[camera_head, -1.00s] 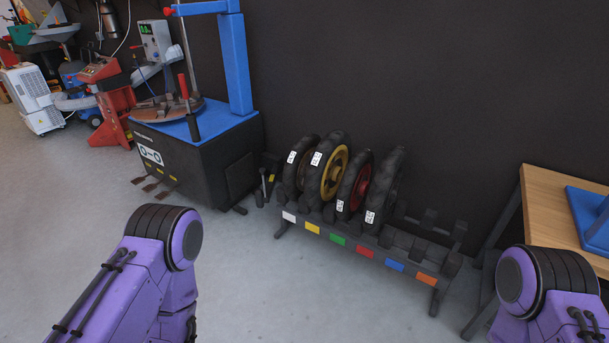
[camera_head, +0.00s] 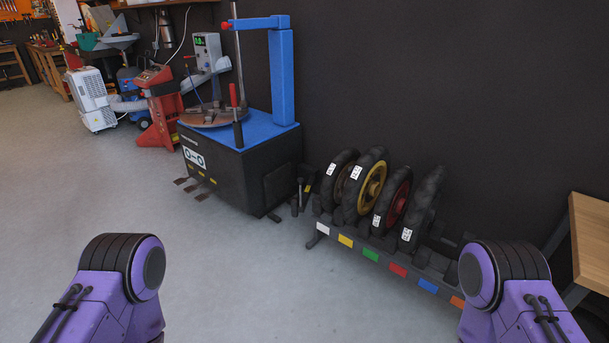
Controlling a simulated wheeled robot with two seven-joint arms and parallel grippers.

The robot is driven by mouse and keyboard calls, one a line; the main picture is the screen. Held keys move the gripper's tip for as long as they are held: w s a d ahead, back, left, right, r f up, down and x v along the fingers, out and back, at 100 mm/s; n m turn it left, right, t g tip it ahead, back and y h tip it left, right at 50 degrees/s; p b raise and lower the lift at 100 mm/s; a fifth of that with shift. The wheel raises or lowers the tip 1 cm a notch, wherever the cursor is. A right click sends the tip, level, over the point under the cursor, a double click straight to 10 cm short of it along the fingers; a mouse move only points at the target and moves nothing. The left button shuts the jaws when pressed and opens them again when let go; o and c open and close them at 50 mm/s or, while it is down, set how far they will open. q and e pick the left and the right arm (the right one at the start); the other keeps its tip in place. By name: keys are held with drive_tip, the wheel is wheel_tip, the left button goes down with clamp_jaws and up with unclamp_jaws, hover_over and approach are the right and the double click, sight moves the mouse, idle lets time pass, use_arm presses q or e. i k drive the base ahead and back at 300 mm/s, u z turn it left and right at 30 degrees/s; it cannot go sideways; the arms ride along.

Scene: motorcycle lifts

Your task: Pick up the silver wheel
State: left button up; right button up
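Several wheels with black tyres stand upright in a low black rack (camera_head: 365,250) against the dark wall. One has a gold rim (camera_head: 371,184) and one has a red rim (camera_head: 398,203). The leftmost wheel (camera_head: 337,180) and the rightmost wheel (camera_head: 424,206) show mostly tyre, so I cannot tell whether either rim is silver. White labels mark the tyres. Both my purple arms show at the bottom corners, apart from the rack; neither gripper is in view.
A blue and black tyre-changing machine (camera_head: 245,170) stands left of the rack. A wooden table (camera_head: 590,240) is at the right edge. A red machine (camera_head: 160,105) and a white unit (camera_head: 90,100) stand at the back left. The grey floor (camera_head: 230,265) in front is clear.

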sight(335, 176)
drive_tip(key=u, duration=0.5)
drive_tip(key=i, duration=2)
drive_tip(key=z, duration=1)
drive_tip(key=i, duration=0.75)
drive_tip(key=z, duration=0.7)
